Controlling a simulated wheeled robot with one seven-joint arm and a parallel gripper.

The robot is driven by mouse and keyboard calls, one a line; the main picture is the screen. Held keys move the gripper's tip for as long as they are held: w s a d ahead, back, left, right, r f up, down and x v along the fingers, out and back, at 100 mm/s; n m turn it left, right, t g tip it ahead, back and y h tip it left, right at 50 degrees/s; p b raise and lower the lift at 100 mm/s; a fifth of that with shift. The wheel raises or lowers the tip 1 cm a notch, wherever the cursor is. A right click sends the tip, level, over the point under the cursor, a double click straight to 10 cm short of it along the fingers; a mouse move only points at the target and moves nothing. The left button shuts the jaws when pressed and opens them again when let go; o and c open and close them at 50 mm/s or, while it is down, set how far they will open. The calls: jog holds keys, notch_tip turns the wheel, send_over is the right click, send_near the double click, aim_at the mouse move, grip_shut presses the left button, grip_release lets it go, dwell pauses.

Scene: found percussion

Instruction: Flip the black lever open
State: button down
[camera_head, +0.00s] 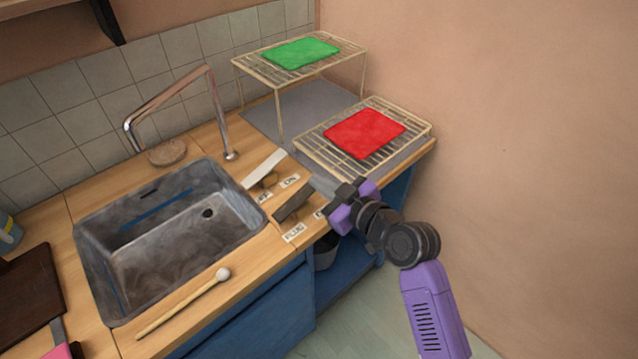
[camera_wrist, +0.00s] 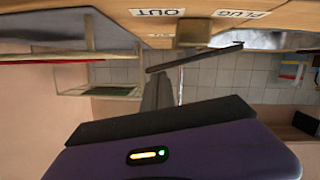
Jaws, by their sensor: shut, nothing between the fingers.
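The black lever (camera_head: 293,205) is a dark flat bar on a small block at the counter's front edge. A PLUG label (camera_head: 294,232) and an OUT label (camera_head: 320,212) lie beside it. In the wrist view, which is upside down, the lever (camera_wrist: 212,54) tilts across its block (camera_wrist: 193,32), with its end on the OUT side raised. My gripper (camera_head: 321,186) is shut and empty, close to that raised end at the right. Its grey fingers (camera_wrist: 156,88) point toward the lever in the wrist view. I cannot tell whether they touch it.
A similar white lever (camera_head: 263,169) stands behind, with its own labels. The sink (camera_head: 110,275) is at the left, with a mallet (camera_head: 185,302) in front. A low rack (camera_head: 420,126) holds a red cloth (camera_head: 365,133). A taller rack (camera_head: 353,48) holds a green one.

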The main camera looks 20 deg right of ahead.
jog(key=shift+d+f, duration=0.15)
jog(key=shift+w+d+f+m+y+b, duration=0.1)
jog(key=shift+d+f+m+y+b, duration=0.15)
jog(key=shift+f+m+b, duration=0.25)
jog(key=shift+w+d+f+m+y+b, duration=0.1)
jog(key=shift+d+f+m+y+b, duration=0.25)
jog(key=shift+m, duration=0.35)
jog(key=shift+d+f+m+y+b, duration=0.1)
jog(key=shift+f+m+y+b, duration=0.25)
jog(key=shift+m, duration=0.3)
jog(key=shift+f+m+y+b, duration=0.15)
jog(key=shift+m+b, duration=0.25)
jog(key=shift+m, duration=0.25)
